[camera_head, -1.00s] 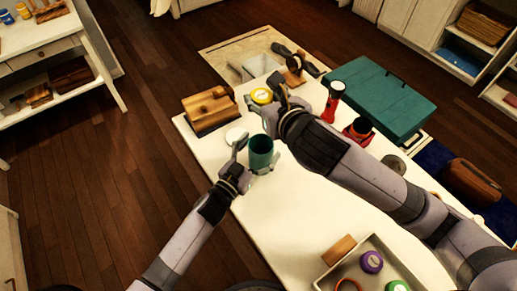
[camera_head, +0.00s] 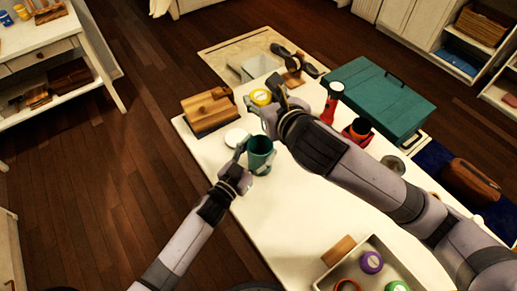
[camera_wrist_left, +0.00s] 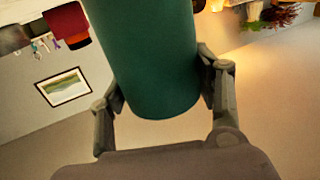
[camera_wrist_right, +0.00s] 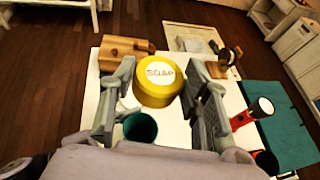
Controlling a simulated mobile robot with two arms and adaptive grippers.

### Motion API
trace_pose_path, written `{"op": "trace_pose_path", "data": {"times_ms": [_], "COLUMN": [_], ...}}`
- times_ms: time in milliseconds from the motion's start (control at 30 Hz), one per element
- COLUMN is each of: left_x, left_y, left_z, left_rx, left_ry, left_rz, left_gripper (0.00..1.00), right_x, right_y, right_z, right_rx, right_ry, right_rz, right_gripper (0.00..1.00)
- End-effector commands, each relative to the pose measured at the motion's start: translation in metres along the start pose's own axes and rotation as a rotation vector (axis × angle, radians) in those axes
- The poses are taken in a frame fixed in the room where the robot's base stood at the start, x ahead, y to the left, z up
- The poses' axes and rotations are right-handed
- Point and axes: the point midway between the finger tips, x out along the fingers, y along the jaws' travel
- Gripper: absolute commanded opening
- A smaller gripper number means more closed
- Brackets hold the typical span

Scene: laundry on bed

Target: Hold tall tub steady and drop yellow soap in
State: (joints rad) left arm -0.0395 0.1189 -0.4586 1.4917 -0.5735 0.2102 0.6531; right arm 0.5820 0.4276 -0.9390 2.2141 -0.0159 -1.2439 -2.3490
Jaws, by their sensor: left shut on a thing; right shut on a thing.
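The tall teal tub (camera_head: 260,157) stands upright near the table's left edge, its open top showing. My left gripper (camera_head: 256,163) is shut around its sides; the left wrist view shows a finger on each side of the tub (camera_wrist_left: 150,60). The round yellow soap (camera_head: 261,97), with a white label, is held in my right gripper (camera_wrist_right: 158,88). In the right wrist view the soap (camera_wrist_right: 155,84) sits between the two fingers, with the tub's opening (camera_wrist_right: 140,128) below it in the picture. The soap is beyond the tub in the head view, not over its opening.
A white disc (camera_head: 237,138) lies beside the tub. A wooden block-like object (camera_head: 209,108) is behind it. A red flashlight (camera_head: 332,102), a red container (camera_head: 357,132) and a teal case (camera_head: 378,98) are to the right. A tray (camera_head: 381,246) with tubs is at the front.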

Motion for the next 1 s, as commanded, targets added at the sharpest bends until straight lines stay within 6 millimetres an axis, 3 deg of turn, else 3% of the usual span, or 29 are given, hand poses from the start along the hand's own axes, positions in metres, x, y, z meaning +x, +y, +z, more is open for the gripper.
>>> {"op": "trace_pose_path", "data": {"times_ms": [333, 1000], "left_x": [0.000, 0.000], "left_y": [0.000, 0.000], "left_z": [0.000, 0.000], "left_rx": [0.000, 0.000], "left_ry": [0.000, 0.000], "left_rz": [0.000, 0.000], "left_gripper": [0.31, 0.31], "right_x": [0.001, 0.019], "right_y": [0.000, -0.001], "right_z": [-0.003, -0.047], "right_rx": [0.000, -0.001], "right_ry": [0.001, 0.002], "right_rz": [-0.001, -0.002], "right_gripper": [0.15, 0.15]}}
